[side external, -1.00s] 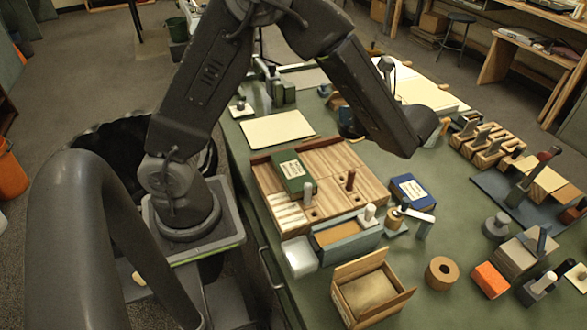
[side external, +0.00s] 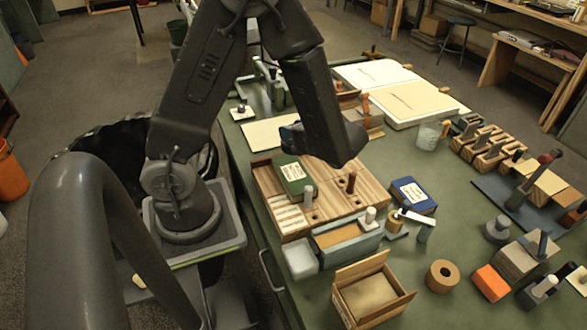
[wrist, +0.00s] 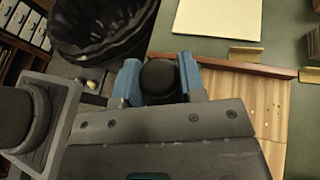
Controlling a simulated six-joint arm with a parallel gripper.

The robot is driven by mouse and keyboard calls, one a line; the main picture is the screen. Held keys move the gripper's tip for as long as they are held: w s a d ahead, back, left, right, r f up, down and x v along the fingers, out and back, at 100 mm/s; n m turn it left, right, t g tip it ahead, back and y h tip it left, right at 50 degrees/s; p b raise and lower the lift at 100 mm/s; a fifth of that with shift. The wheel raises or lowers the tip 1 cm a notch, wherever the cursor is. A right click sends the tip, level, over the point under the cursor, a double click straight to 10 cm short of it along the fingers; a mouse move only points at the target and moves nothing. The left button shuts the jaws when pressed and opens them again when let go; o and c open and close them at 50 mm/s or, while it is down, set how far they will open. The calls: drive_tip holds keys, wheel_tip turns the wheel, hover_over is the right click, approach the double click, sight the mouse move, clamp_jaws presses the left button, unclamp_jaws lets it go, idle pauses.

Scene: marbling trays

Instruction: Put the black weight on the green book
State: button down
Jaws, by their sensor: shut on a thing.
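My gripper (wrist: 160,80) is shut on the black weight (wrist: 160,76), a dark round-topped piece between the blue fingertips in the wrist view. The book is not visible in the wrist view.
The wooden tray (side external: 265,196) has raised walls and holds upright pegs (side external: 351,182) near the book. A cream sheet (side external: 262,132) lies behind it. A blue book (side external: 412,195) lies to its right. A black bin (wrist: 105,35) stands beyond the table edge.

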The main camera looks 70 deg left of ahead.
drive_tip(key=shift+f, duration=3.9)
drive_tip(key=shift+f, duration=0.2)
drive_tip(key=c, duration=0.7)
unclamp_jaws()
